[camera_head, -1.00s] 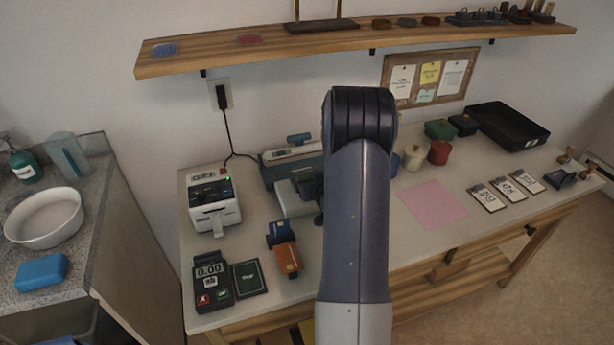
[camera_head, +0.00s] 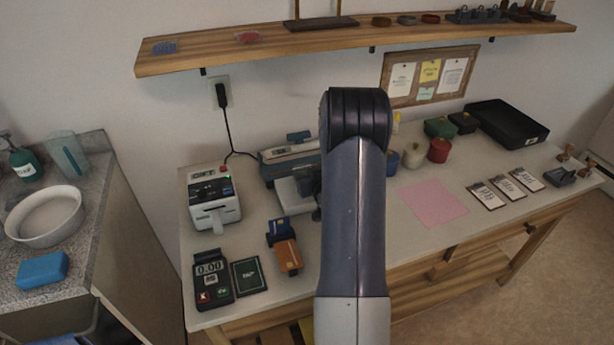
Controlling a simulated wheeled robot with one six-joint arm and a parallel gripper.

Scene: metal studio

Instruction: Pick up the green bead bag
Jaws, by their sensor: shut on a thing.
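My arm stands upright in the middle of the view. My gripper is hidden behind it, so its fingers and anything in them do not show. I see no thing that is clearly the green bead bag. A small dark green box-like thing (camera_head: 440,127) sits at the back of the table, right of my arm; I cannot tell if it is the bag. A red pot-like thing (camera_head: 439,150) and a cream one (camera_head: 414,156) stand in front of it. A blue thing (camera_head: 392,163) is partly hidden by my arm.
The white table (camera_head: 390,245) carries a card reader (camera_head: 212,282), a label printer (camera_head: 213,199), a grey-blue machine (camera_head: 288,165), a pink sheet (camera_head: 433,203), several cards (camera_head: 505,188) and a black tray (camera_head: 507,124). A wooden shelf (camera_head: 200,60) runs above.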

